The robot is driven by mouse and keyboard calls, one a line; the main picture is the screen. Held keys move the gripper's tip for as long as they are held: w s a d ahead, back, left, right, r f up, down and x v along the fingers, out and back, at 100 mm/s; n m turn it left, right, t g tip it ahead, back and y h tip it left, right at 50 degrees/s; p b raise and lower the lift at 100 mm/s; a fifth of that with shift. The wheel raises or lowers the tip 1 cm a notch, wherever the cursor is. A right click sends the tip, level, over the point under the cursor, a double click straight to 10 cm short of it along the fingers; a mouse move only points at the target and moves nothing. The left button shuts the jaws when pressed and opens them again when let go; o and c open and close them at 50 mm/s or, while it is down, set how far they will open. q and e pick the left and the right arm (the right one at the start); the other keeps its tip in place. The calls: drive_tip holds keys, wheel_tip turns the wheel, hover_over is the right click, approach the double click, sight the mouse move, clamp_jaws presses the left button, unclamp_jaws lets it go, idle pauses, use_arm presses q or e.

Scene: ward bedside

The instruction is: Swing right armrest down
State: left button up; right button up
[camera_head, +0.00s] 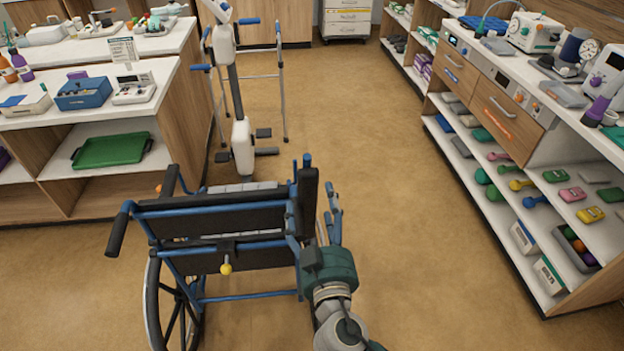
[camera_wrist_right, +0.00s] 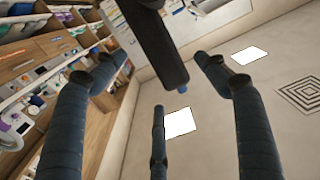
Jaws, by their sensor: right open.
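The wheelchair (camera_head: 215,215) is seen from behind, with a blue frame and black backrest. Its right armrest (camera_head: 308,205) stands upright at the right of the backrest, a black pad with a blue tip. My right gripper (camera_head: 332,215) is just right of this armrest, fingers pointing up and apart. In the right wrist view, the black armrest pad (camera_wrist_right: 155,40) comes in from the top, and its blue end lies between the open fingers of my right gripper (camera_wrist_right: 158,68). I cannot tell whether they touch it. My left gripper is out of view.
An exercise machine (camera_head: 240,140) stands ahead of the wheelchair. Shelves with dumbbells (camera_head: 520,185) line the right side, and a counter with a green tray (camera_head: 110,150) stands at the left. The floor (camera_head: 400,200) between the wheelchair and right shelves is clear.

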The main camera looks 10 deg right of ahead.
sight(313, 188)
drive_tip(key=w+p, duration=0.2)
drive_tip(key=w, duration=0.4)
drive_tip(key=shift+w+r, duration=0.1)
drive_tip(key=shift+w, duration=0.1)
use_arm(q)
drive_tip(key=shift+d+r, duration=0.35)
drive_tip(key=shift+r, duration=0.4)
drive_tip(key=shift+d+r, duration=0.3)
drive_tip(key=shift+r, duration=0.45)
use_arm(e)
drive_tip(key=shift+w+d, duration=0.1)
drive_tip(key=shift+w, duration=0.55)
